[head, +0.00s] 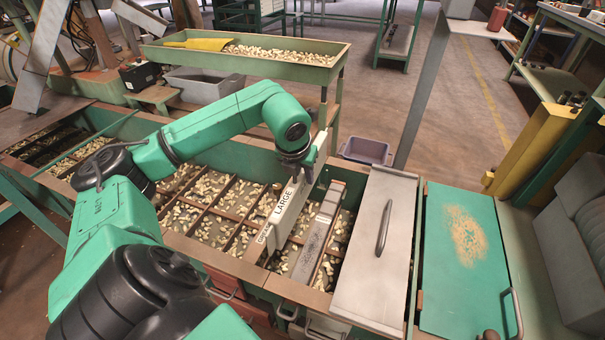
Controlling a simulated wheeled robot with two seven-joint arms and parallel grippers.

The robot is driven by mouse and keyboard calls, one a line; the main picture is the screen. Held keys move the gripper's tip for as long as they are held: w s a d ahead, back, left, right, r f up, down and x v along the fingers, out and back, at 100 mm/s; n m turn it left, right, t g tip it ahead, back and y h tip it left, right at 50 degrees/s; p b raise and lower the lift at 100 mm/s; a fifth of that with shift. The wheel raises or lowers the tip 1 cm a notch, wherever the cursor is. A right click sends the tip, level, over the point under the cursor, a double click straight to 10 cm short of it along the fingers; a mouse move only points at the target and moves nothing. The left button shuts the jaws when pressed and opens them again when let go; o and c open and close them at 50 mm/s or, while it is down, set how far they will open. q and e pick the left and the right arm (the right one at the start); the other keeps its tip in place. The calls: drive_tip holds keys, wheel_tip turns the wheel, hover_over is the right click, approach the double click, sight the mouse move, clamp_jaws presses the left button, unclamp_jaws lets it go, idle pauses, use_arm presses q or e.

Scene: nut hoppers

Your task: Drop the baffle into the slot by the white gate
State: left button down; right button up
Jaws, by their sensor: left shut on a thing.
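The baffle (272,239) is a thin pale plate with a white label reading "LARGE". My left gripper (297,172) is shut on its upper end and holds it tilted over the right part of the nut hopper. The plate's lower edge is close to the nuts; I cannot tell whether it sits in a slot. A grey metal strip (317,239) slopes just right of the baffle. A pale panel with a bar handle (373,262) lies right of that; I cannot tell which part is the white gate. My right gripper is out of view.
The green hopper (233,262) has brown dividers and nuts in its compartments. A green lid (462,262) lies at the right. Behind stand a raised nut tray (176,55) and a purple-grey bin (366,150). Open floor lies at the back right.

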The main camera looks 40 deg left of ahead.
use_arm(q)
drive_tip(key=shift+f, duration=0.1)
drive_tip(key=shift+f+b, duration=2.6)
drive_tip(key=shift+f, duration=0.3)
drive_tip(key=shift+f, duration=0.15)
wheel_tip(320, 180, down, 9)
drive_tip(key=b, duration=0.7)
drive_tip(key=shift+b, duration=0.35)
drive_tip(key=c, duration=0.6)
unclamp_jaws()
drive_tip(key=shift+o, duration=0.2)
drive_tip(key=p+v, duration=0.3)
drive_tip(key=v, duration=1.1)
drive_tip(key=shift+p, duration=0.4)
drive_tip(key=shift+s+r, duration=0.1)
drive_tip(key=shift+r, duration=0.15)
